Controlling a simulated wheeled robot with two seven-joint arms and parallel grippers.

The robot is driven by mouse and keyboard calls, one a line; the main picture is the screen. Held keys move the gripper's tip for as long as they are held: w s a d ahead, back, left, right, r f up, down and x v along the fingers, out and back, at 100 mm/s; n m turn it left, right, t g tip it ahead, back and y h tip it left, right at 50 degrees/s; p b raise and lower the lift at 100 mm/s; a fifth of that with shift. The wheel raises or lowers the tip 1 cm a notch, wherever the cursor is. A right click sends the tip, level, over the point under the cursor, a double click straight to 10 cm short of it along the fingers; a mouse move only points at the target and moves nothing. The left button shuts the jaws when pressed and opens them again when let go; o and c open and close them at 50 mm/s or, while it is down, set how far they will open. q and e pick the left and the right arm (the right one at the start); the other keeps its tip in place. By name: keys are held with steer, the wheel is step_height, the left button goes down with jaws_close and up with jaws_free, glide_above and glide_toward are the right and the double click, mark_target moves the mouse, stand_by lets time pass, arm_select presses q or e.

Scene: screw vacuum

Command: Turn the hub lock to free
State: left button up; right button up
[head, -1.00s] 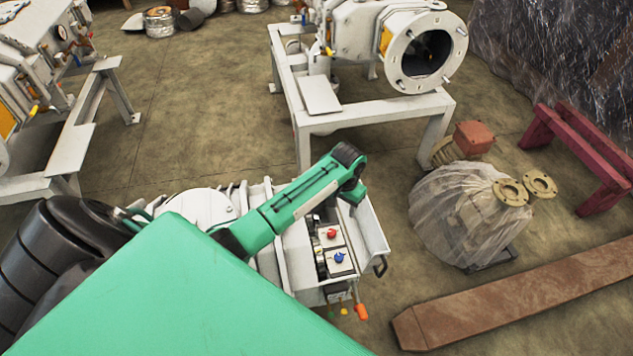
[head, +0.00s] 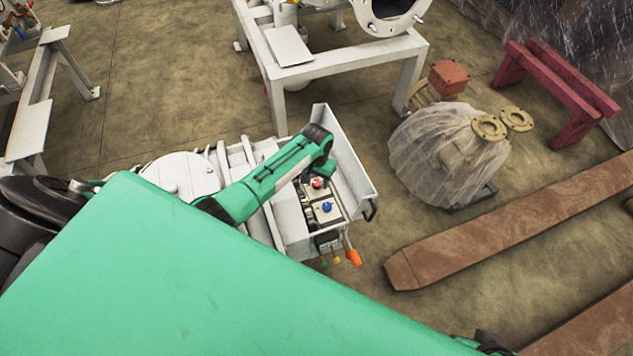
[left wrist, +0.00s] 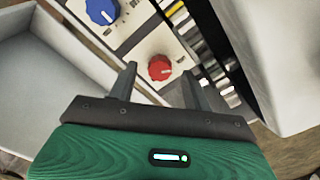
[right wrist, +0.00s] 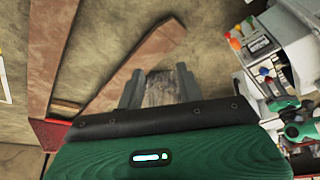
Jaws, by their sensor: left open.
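A red knob (head: 318,183) and a blue knob (head: 327,207) sit on pale panels in an open white box on the machine. Which one is the hub lock cannot be told from the pictures. In the left wrist view the red knob (left wrist: 160,68) lies ahead, between the fingertips of my left gripper (left wrist: 159,78), which is open and empty. The blue knob (left wrist: 101,10) is at the upper left. In the head view my green forearm reaches over the box and hides the left fingers. My right gripper (right wrist: 158,82) is open and empty, away from the knobs.
The white box wall (head: 345,150) rises beside the knobs. Orange, yellow and green-tipped levers (head: 354,258) stick out at its front. A plastic-wrapped unit (head: 440,155), rusty beams (head: 500,225) and a white stand (head: 340,65) stand around on the floor.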

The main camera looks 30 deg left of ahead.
arm_select(q)
steer(key=shift+f, duration=0.65)
arm_select(e)
steer(key=shift+s+r, duration=0.15)
steer(key=shift+r, duration=0.3)
arm_select(q)
steer(key=c, duration=0.9)
steer(key=shift+c, duration=0.4)
steer(key=shift+r, duration=0.1)
